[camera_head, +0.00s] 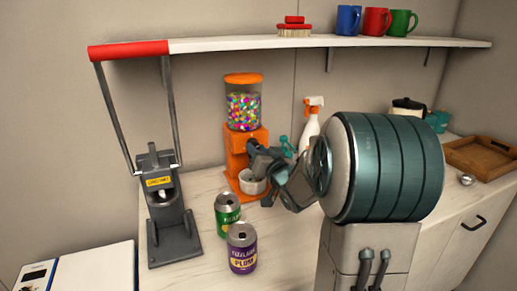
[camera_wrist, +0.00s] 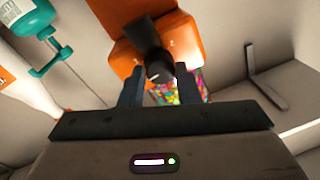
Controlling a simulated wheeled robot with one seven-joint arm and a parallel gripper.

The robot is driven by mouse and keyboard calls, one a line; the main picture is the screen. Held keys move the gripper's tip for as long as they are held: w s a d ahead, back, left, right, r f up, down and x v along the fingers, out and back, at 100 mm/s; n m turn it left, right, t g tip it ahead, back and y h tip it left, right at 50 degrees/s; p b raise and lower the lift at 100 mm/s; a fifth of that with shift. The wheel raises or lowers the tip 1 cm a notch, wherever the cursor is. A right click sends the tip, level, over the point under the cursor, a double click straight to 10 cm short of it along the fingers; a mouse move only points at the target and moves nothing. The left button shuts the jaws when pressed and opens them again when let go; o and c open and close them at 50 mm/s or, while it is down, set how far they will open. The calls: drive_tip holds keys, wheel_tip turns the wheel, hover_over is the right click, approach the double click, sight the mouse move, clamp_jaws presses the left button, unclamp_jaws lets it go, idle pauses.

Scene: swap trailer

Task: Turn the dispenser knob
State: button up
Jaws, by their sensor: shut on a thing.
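The orange candy dispenser (camera_head: 238,150) stands on the counter, with a clear container of many-coloured candy (camera_head: 243,110) on top. Its dark knob (camera_wrist: 158,68) sticks out from the orange body (camera_wrist: 185,42) in the wrist view. My gripper (camera_head: 258,156) is at the front of the dispenser and hides most of the knob in the head view. In the wrist view my two fingers (camera_wrist: 157,86) are on either side of the knob, shut on it. A light bowl (camera_head: 251,184) sits below, at the dispenser's front.
A green can (camera_head: 228,214) and a purple can (camera_head: 241,248) stand in front. A grey can crusher (camera_head: 170,215) with a red handle is at left. A spray bottle (camera_head: 310,125) is behind my arm. A shelf (camera_head: 220,43) with mugs and a brush runs above.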

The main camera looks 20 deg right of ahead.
drive_tip(key=shift+m, duration=1.2)
drive_tip(key=o, duration=1)
drive_tip(key=shift+c, duration=0.2)
drive_tip(key=s+f+b, duration=0.1)
drive_tip(key=s+b, duration=0.1)
drive_tip(key=s, duration=1.1)
drive_tip(key=shift+s+d+b, duration=0.3)
drive_tip(key=shift+s+d, duration=0.1)
drive_tip(key=shift+o, duration=0.2)
